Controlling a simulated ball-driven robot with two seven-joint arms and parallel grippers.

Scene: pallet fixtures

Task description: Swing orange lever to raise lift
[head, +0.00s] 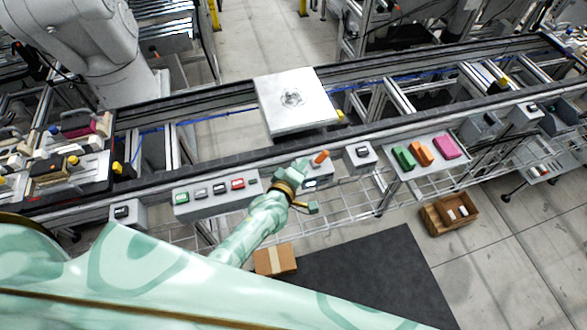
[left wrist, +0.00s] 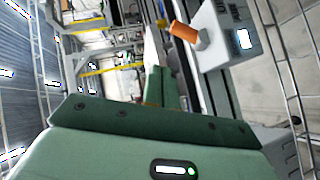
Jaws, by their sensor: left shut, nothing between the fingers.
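The orange lever (head: 321,157) sticks up from a small light control box (head: 318,183) on the near side of the conveyor. In the left wrist view the lever (left wrist: 184,31) shows as an orange knob on a white box (left wrist: 222,35), just beyond and right of the fingertips. My left gripper (head: 303,164) is shut and empty, just left of the lever; its pale green fingers (left wrist: 160,72) lie together. I see no clear contact with the lever. A white square plate (head: 280,112) with a round centre mark sits over the conveyor behind the lever. My right gripper is not in view.
A button panel (head: 214,194) is left of the lever, and another small box (head: 361,153) is right of it. A tray (head: 420,171) holds green, orange and pink blocks. A cardboard box (head: 275,261) and a brown crate (head: 440,224) are on the floor.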

